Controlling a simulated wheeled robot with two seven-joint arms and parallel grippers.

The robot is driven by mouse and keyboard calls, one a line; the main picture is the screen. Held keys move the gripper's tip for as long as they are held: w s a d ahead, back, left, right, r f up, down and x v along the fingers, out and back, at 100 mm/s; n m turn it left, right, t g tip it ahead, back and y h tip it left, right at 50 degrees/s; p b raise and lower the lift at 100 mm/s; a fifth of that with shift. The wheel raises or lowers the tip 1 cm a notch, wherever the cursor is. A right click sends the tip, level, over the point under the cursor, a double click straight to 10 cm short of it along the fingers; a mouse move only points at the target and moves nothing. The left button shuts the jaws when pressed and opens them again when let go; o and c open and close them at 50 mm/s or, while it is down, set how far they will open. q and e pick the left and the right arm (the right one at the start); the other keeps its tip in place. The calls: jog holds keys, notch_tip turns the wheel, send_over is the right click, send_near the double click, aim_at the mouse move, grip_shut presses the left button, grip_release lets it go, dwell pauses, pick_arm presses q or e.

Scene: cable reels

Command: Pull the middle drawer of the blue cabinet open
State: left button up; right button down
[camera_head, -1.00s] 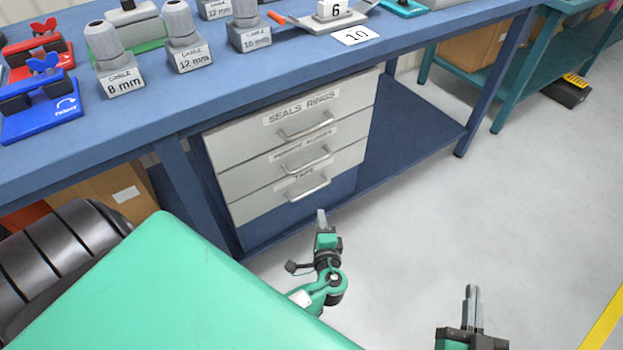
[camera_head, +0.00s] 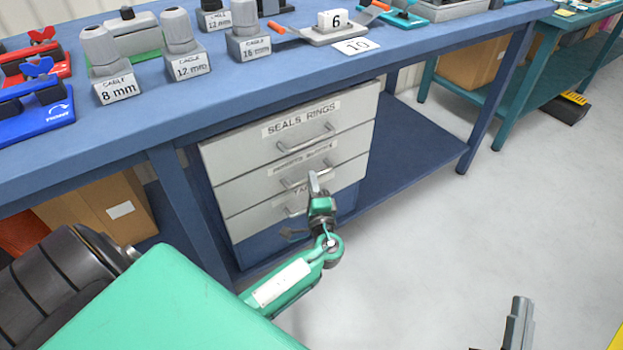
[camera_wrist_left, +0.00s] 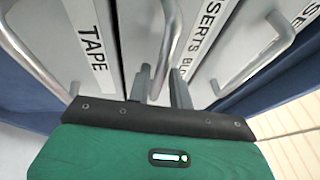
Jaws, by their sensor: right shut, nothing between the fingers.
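The blue cabinet (camera_head: 166,190) is a blue bench with a stack of three pale grey drawers, all closed. The middle drawer (camera_head: 240,189) has a bar handle, the middle handle (camera_head: 326,178), partly hidden by my left gripper (camera_head: 314,182). In the left wrist view the middle handle (camera_wrist_left: 170,38) lies between the TAPE label and the inserts label. My left gripper (camera_wrist_left: 162,86) is open there, its fingers apart with the handle lined up between them; contact cannot be told. My right gripper (camera_head: 520,312) is shut and empty over the floor at lower right.
The top drawer (camera_head: 230,149), labelled SEALS RINGS, and the bottom drawer (camera_head: 245,219), labelled TAPE, have similar handles close by. A blue lower shelf (camera_head: 415,150) lies right of the drawers. Cable blocks (camera_head: 185,65) stand on the bench top. The floor (camera_head: 450,230) at right is clear.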

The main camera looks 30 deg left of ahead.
pick_arm(q)
jog(key=shift+x, duration=0.95)
pick_arm(e)
jog(key=shift+s+d+r+t, duration=0.1)
jog(key=shift+r+t, duration=0.2)
pick_arm(q)
jog(key=shift+c, duration=0.2)
grip_shut()
jog(key=shift+d, duration=0.1)
